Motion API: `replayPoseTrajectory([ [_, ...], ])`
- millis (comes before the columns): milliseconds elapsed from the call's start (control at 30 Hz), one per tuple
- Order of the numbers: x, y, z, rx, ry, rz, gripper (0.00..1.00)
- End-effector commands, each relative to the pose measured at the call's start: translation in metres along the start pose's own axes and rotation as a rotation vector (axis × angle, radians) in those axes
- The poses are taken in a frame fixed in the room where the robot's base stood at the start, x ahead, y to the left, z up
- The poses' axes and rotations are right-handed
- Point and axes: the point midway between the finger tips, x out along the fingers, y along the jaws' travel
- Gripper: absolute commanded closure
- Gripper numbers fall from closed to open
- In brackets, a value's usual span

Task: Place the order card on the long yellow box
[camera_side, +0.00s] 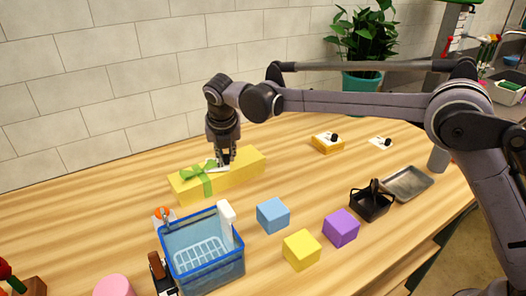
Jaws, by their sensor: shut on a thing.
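The long yellow box (243,167) lies on the wooden table near the wall, with a green ribbon bow (197,176) toward its left end. My gripper (225,158) points down over the middle of the box and is shut on a small white card (216,168), which looks like the order card. The card is at the top of the box, just right of the bow. I cannot tell whether it touches the box. The fingertips hide part of the card.
A blue basket (204,268) with a white bottle (227,213) stands in front of the box. Blue (273,215), yellow (302,250) and purple (341,228) cubes are to the right. A black caddy (371,203) and metal tray (407,183) are further right.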

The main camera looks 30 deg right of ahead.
Motion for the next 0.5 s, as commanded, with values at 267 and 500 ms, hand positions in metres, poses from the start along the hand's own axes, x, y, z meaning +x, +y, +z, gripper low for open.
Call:
replayPoseTrajectory([
  [267, 0.0019, -0.0003, -0.0005, 0.0, 0.0, 0.0, 1.0],
  [500, 0.0042, -0.0003, -0.0015, 0.0, 0.0, 0.0, 0.63],
])
